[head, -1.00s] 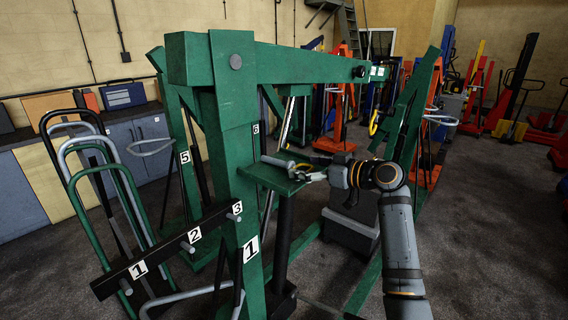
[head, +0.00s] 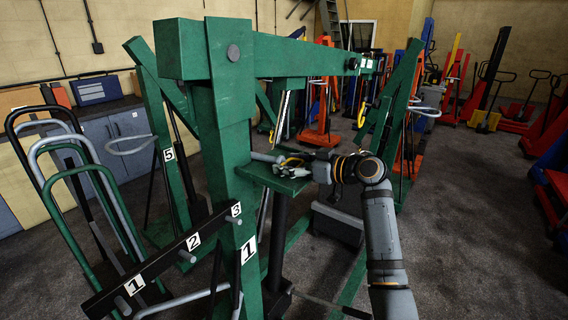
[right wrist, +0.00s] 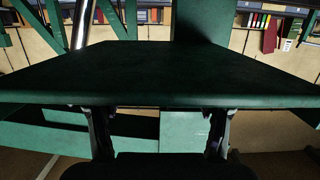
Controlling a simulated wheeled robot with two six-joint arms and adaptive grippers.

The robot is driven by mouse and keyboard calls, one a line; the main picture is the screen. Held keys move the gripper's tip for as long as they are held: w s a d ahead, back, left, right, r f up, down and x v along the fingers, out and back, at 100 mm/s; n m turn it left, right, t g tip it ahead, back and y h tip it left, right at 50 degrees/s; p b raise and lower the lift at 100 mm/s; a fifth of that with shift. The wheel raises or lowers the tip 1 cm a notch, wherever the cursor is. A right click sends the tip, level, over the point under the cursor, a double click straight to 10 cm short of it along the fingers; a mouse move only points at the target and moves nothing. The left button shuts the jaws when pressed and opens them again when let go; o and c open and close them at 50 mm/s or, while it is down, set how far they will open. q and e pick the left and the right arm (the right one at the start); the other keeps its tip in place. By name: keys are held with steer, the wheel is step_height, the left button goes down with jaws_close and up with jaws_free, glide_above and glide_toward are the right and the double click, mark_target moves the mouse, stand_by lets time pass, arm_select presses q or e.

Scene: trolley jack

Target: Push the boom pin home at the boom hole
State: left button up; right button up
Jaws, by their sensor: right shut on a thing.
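The boom pin (head: 265,157) looks like a short grey rod, lying level just above the small green shelf (head: 270,180) beside the crane's mast. My right gripper (head: 290,167) is at the right part of this shelf, shut on the pin. In the right wrist view the shelf plate (right wrist: 160,75) fills the middle and covers the fingertips and pin. The green boom (head: 300,62) runs right from the mast top. A small dark round spot (head: 352,63) near its far end may be the boom hole; I cannot tell. My left gripper is not in view.
The green mast (head: 228,110) stands close left of my right gripper. A black numbered rack (head: 165,262) with grey pegs crosses at lower left, beside hand trucks (head: 75,170). A dark grey box (head: 337,222) stands on the floor behind my arm.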

steer(key=shift+d+f, duration=0.1)
steer(key=shift+d, duration=0.05)
steer(key=shift+r+b, duration=0.3)
steer(key=shift+r, duration=0.25)
steer(key=s+r+b, duration=0.1)
steer(key=r, duration=0.1)
steer(key=s+r+b, duration=0.1)
steer(key=r, duration=0.1)
steer(key=s+r+b, duration=0.2)
steer(key=r, duration=0.1)
steer(key=c, duration=0.3)
arm_select(q)
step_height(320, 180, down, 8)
steer(key=b, duration=0.4)
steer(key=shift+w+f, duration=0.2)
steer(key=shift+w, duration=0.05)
arm_select(e)
steer(key=s+a+r, duration=0.1)
steer(key=s+r, duration=0.4)
steer(key=s, duration=0.5)
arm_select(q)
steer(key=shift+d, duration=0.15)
